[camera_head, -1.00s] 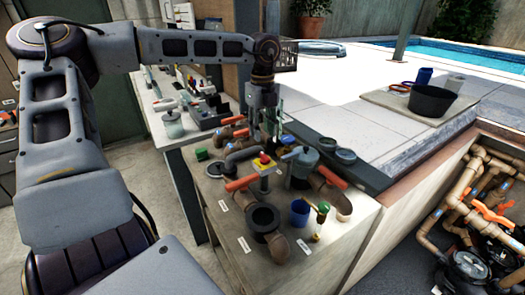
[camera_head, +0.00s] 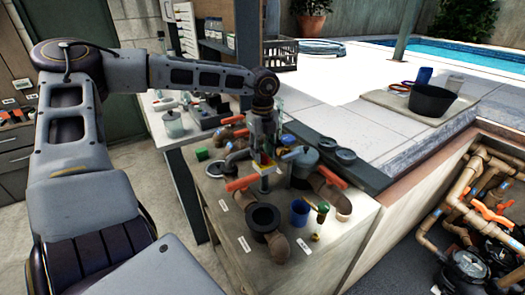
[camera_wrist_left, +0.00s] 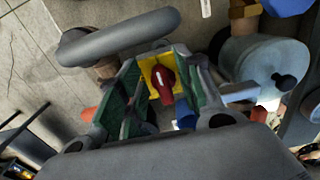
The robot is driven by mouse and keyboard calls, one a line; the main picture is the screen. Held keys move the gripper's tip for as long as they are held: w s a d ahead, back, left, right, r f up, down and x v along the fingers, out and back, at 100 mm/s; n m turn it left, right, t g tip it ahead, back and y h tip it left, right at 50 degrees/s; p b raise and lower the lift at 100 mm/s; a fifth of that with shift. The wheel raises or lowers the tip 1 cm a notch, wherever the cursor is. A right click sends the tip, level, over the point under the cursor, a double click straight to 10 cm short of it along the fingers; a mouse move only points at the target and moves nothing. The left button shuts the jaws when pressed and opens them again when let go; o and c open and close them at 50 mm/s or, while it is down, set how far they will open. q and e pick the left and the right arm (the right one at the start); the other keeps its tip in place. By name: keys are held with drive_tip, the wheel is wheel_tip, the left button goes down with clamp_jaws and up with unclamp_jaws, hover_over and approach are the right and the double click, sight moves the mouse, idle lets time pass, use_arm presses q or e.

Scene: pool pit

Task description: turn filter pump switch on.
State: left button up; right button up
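The filter pump switch is a yellow plate with a red knob (camera_wrist_left: 163,84), seen between my left gripper's fingers in the left wrist view. In the head view only a bit of its yellow (camera_head: 264,171) shows under the gripper; the rest is hidden. My left gripper (camera_head: 264,163) points down from above, right over the switch. In the wrist view its green-padded fingers (camera_wrist_left: 165,95) are apart, one on each side of the red knob. I cannot tell whether they touch it. My right gripper is not in view.
Brown pipes with orange handles (camera_head: 240,184) crowd the bench around the switch. A blue cup (camera_head: 299,212) and a green-topped tool stand to the right. A black bowl (camera_head: 432,101) sits on the pool deck. A white side table stands behind left.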

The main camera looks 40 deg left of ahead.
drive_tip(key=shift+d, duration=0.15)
use_arm(q)
drive_tip(key=shift+c, duration=0.9)
clamp_jaws()
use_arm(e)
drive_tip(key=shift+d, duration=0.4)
